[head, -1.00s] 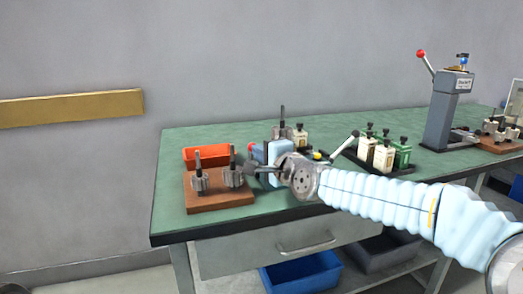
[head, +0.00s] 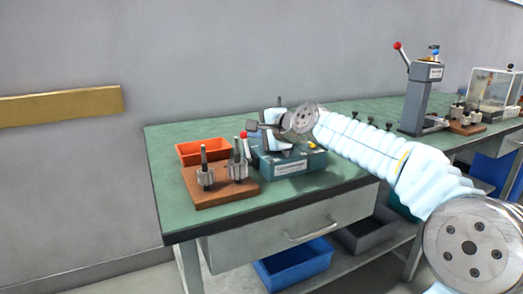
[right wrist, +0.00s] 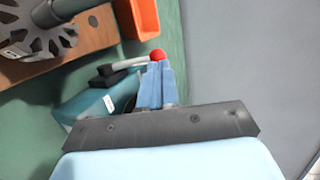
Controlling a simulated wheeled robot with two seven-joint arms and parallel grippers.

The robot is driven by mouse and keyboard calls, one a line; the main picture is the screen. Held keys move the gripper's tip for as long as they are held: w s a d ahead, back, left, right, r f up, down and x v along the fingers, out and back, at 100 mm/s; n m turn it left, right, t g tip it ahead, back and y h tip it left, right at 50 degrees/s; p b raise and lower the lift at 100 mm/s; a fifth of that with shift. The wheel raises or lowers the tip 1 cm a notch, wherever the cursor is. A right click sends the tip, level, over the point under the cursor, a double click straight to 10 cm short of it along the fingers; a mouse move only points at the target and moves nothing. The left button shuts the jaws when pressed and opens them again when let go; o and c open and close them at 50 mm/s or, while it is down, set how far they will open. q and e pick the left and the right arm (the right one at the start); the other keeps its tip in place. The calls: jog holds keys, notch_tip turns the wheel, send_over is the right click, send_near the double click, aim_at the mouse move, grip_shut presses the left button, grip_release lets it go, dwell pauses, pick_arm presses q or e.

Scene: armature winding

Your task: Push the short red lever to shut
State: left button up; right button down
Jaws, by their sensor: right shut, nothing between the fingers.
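The short lever with a red ball knob (head: 243,135) is on the left side of a teal winding fixture (head: 297,168). In the right wrist view the red knob (right wrist: 158,55) is right at my fingertips, and its grey rod runs left from it to a black clamp-like part (right wrist: 118,75). My right gripper (head: 252,125) is just above the knob in the head view. Its blue fingers (right wrist: 154,82) are closed together with nothing between them. I cannot tell whether they touch the knob. My arm hides part of the fixture. My left gripper is out of view.
A wooden block with armatures on posts (head: 222,190) stands left of the fixture, with an orange bin (head: 201,151) behind it. A grey press (head: 420,95) with a tall red-knobbed lever stands at the right. The green bench top (head: 330,185) is clear at the front.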

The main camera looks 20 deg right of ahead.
aim_at(250, 154)
jog(key=shift+w+a+r+p, duration=0.1)
jog(key=shift+w+r+p, duration=0.05)
jog(key=shift+w+p, duration=0.4)
jog(key=shift+w+r+p, duration=0.1)
jog(key=shift+w+p, duration=0.2)
jog(key=shift+w, duration=0.3)
jog(key=shift+w+f, duration=0.1)
jog(key=shift+w, duration=0.6)
jog(key=shift+p, duration=0.3)
jog(key=shift+r, duration=0.25)
jog(key=s+d+r+p, duration=0.2)
jog(key=s+d+r, duration=0.1)
jog(key=s+r, duration=0.6)
jog(key=shift+r, duration=0.45)
